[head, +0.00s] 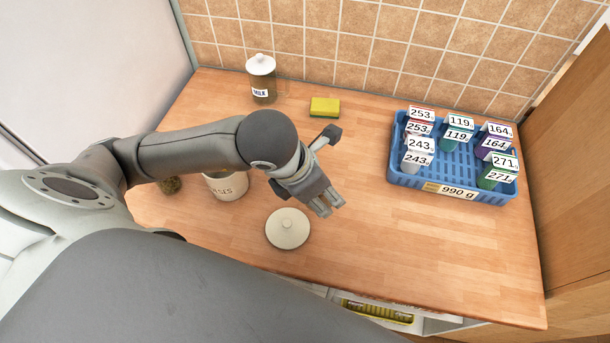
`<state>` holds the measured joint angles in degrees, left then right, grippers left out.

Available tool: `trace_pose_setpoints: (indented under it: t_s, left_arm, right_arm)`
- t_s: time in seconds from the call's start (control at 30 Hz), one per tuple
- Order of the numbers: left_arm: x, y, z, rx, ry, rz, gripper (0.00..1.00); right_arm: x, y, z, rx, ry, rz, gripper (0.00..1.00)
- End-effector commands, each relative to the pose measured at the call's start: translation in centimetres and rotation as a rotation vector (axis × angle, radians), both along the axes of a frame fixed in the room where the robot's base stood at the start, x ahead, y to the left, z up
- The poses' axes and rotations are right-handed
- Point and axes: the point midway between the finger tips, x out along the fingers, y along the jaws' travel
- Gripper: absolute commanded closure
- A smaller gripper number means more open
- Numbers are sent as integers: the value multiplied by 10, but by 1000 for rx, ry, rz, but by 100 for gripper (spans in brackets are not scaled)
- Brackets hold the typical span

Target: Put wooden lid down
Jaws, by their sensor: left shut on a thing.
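A round cream lid with a small knob (287,230) lies knob up on the wooden counter, near the front. It looks pale, and I cannot tell whether it is wood. My left gripper (325,204) is above the counter, just up and right of this lid in the head view. A visible gap separates the fingertips from the lid's knob. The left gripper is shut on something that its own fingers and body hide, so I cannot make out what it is. My right gripper is not in view.
A cream pot (228,186) stands left of the gripper, partly behind my arm. A blue crate (404,182) of labelled containers stands right. The front right counter is clear.

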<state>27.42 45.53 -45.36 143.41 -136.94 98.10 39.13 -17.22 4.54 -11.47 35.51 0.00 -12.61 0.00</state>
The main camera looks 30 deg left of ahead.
Motion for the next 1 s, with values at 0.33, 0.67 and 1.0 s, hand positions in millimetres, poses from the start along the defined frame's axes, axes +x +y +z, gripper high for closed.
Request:
trace_pose_setpoints:
  t_s: [0.33,0.67,1.0]
  left_arm:
    - [41,38,-28,4,2,5,64]
    - [84,73,-79,0,0,-1,64]
    - [97,84,-103,0,2,-3,64]
  right_arm:
    - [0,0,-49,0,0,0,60]
    - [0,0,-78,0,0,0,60]
    - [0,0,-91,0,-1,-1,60]
